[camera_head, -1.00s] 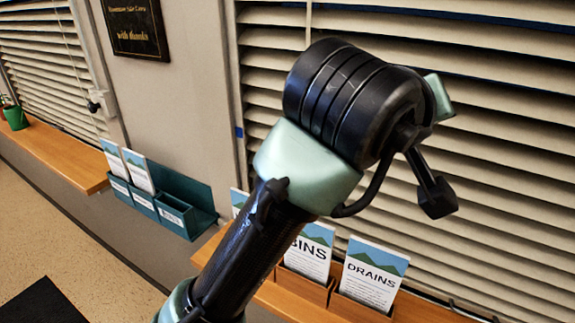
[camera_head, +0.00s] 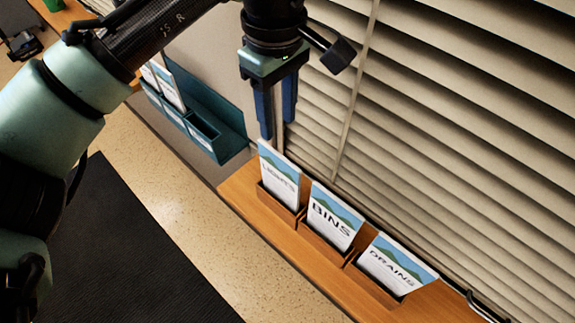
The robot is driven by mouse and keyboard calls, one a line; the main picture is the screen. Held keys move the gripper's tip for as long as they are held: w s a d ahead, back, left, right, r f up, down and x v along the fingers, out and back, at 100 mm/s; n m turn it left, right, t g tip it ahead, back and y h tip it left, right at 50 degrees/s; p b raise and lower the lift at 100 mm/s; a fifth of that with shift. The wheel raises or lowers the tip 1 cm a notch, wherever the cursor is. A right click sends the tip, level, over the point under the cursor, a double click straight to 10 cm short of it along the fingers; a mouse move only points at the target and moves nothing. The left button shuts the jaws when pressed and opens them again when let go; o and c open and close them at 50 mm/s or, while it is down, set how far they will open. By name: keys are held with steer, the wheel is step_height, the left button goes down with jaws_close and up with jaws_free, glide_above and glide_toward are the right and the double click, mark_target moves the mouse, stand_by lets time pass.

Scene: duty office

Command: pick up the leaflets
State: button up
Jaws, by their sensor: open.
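Three leaflet stacks stand in wooden holders on the window sill in the head view. The leftmost is the LIGHTS leaflets (camera_head: 279,177), the middle one is the BINS leaflets (camera_head: 334,217), and the right one is the DRAINS leaflets (camera_head: 392,265). Each has a white face with a blue and green top. More leaflets (camera_head: 169,84) stand in a teal rack (camera_head: 222,125) on the wall at the left. My gripper (camera_head: 277,130) points down with its blue fingers apart and empty. Its tips appear just above the top of the LIGHTS leaflets; I cannot tell whether they touch.
The wooden sill (camera_head: 243,194) runs along below the slatted blinds (camera_head: 450,130), which are close behind the leaflets. A dark handle (camera_head: 478,305) is at the sill's lower right.

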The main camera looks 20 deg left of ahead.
mark_target(282, 157)
steer(key=shift+s+d+f+p, duration=0.15)
steer(key=shift+f+p, duration=1.05)
steer(key=shift+f, duration=1.8)
steer(key=shift+w+d+f+p, duration=0.1)
steer(key=shift+f+p, duration=1.1)
steer(key=shift+f, duration=1.8)
steer(key=shift+s, duration=0.1)
jaws_close()
